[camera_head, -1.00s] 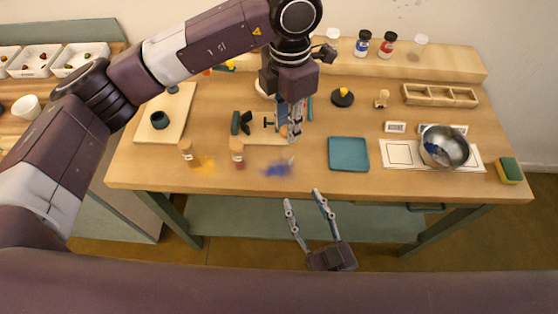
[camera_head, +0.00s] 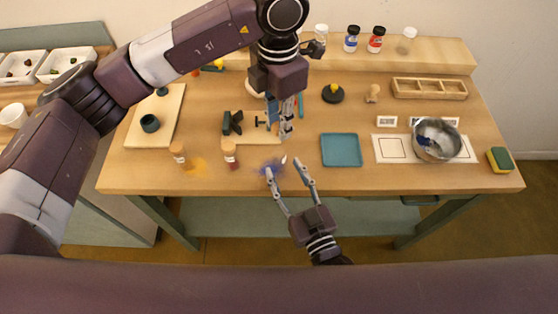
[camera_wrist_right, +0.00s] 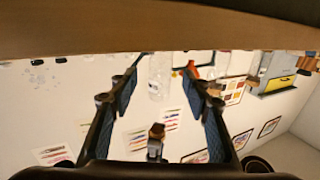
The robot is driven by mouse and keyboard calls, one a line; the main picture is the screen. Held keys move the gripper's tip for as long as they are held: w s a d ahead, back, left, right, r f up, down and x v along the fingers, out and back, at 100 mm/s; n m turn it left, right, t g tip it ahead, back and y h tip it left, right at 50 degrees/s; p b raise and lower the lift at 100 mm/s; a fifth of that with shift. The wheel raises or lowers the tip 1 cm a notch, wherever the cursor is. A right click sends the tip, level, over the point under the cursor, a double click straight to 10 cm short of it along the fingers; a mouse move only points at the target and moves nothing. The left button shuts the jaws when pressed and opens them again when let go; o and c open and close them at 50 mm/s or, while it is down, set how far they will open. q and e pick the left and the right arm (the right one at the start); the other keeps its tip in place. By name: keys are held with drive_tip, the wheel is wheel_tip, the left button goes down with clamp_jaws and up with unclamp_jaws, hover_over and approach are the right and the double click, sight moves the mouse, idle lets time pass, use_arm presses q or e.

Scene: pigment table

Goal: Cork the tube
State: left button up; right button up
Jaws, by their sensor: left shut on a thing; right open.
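My left gripper (camera_head: 287,130) is shut above the table's middle. What it grips is mostly hidden by its fingers; it appears to be the clear glass tube, with a small pale tip (camera_head: 284,159) below the fingers. My right gripper (camera_head: 287,169) is open and empty, at the front edge just below the left one, its fingers pointing towards the table's back. In the right wrist view a clear glass shape (camera_wrist_right: 160,75) shows beyond and between the open fingers. I cannot make out a loose cork.
Two stoppered vials, orange (camera_head: 178,153) and red (camera_head: 230,156), stand left of a blue powder patch (camera_head: 268,167). A teal tray (camera_head: 341,150) lies right. Further right are a metal bowl (camera_head: 438,142) and a sponge (camera_head: 500,160).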

sight(282, 165)
drive_tip(key=shift+x, duration=2.25)
clamp_jaws()
